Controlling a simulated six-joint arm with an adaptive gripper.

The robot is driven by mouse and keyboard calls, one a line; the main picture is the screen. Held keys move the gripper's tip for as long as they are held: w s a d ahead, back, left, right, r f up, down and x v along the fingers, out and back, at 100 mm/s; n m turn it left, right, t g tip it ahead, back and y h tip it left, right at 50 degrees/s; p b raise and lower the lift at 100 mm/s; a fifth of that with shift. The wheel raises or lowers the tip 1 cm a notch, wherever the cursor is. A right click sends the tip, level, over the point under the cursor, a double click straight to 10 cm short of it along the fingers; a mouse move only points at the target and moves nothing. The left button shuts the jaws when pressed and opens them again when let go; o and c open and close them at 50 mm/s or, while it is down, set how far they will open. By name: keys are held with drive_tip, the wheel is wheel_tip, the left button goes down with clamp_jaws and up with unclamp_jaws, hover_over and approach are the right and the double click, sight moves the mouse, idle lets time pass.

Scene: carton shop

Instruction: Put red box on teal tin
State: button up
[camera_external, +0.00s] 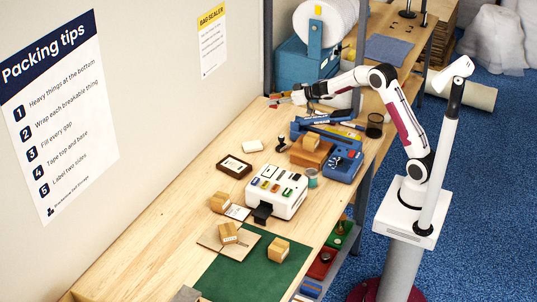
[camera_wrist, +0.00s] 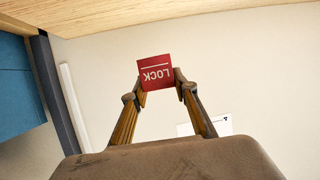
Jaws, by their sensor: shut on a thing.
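My gripper (camera_wrist: 156,88) is shut on the red box (camera_wrist: 155,66), which carries white lettering reading "LOCK" upside down in the wrist view. The fingers press on its two sides. In the external view my gripper (camera_external: 281,99) reaches left over the far part of the bench, near the wall, and the red box shows only small at its tip. A small teal round thing (camera_external: 312,179), likely the teal tin, stands right of the white machine, well away from my gripper. The tin is not in the wrist view.
A white machine (camera_external: 276,190) with coloured buttons and a blue machine (camera_external: 341,165) with a brown box on it flank the teal thing. Several small cartons lie around the green mat (camera_external: 252,270). A dark cup (camera_external: 375,125) stands near the bench edge. The left bench is mostly bare.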

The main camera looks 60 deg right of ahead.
drive_tip(key=s+a+f, duration=0.2)
drive_tip(key=s+a, duration=1.2)
drive_tip(key=a, duration=0.4)
drive_tip(key=shift+s+a+r+m+h, duration=0.8)
drive_tip(key=shift+a+r, duration=1.15)
drive_tip(key=shift+a, duration=2)
drive_tip(key=shift+s+a+r+m+h, duration=0.8)
drive_tip(key=shift+a+r, duration=1.15)
drive_tip(key=shift+a, duration=1.95)
drive_tip(key=s+d+f+m+g+h, duration=0.1)
drive_tip(key=s+d+m+h, duration=0.2)
drive_tip(key=s, duration=0.4)
drive_tip(key=s+d+f+m+g+h, duration=0.1)
drive_tip(key=s+d+m+g+h, duration=0.1)
drive_tip(key=s, duration=0.5)
drive_tip(key=d+m+h, duration=0.1)
drive_tip(key=m+h, duration=0.1)
drive_tip(key=h, duration=0.1)
drive_tip(key=shift+d+f+g, duration=0.25)
drive_tip(key=shift+f+g, duration=0.05)
